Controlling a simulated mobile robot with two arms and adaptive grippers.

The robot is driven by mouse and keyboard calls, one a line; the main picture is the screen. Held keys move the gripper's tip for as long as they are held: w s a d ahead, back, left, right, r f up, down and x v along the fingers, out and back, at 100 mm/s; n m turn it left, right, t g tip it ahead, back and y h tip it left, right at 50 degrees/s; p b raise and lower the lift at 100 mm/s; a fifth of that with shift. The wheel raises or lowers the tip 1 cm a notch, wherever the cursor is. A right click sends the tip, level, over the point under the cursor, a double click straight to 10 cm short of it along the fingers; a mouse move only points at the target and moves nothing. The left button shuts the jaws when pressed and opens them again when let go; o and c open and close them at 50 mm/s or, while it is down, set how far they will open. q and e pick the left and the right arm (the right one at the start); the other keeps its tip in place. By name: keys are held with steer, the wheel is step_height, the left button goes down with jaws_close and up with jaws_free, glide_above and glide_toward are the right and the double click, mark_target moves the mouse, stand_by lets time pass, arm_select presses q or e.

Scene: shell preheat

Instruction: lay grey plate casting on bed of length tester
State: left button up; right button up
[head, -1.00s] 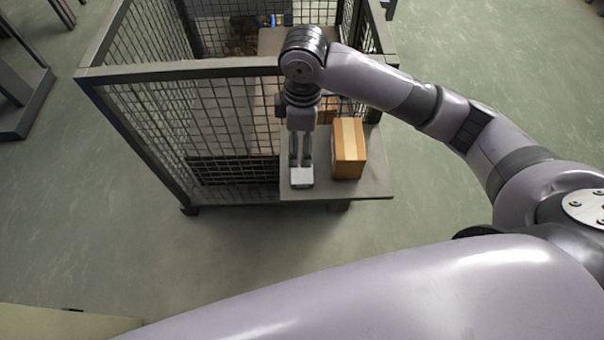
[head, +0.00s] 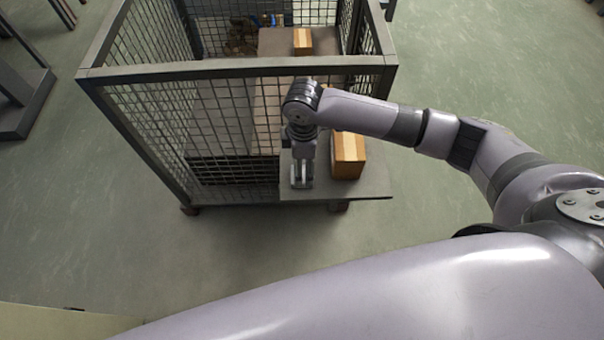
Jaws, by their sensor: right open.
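My right gripper (head: 301,183) points down at the front flap of a wire-mesh cage, with its arm coming in from the right. It is open. A small light grey piece, perhaps the plate casting, shows at its fingertips, mostly covered by the fingers. I cannot tell whether the fingers touch it. The length tester and its bed are not recognisable in this view. My left gripper is not in view.
A cardboard box (head: 347,158) stands on the flap (head: 365,188), close to the right of my gripper. Another box (head: 303,42) stands farther back inside the cage. The cage's top rail (head: 200,70) runs behind my wrist.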

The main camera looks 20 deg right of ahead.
step_height(320, 180, down, 5)
steer(key=shift+a+r, duration=0.1)
steer(key=shift+a, duration=0.05)
steer(key=shift+c, duration=0.4)
steer(key=c, duration=1.5)
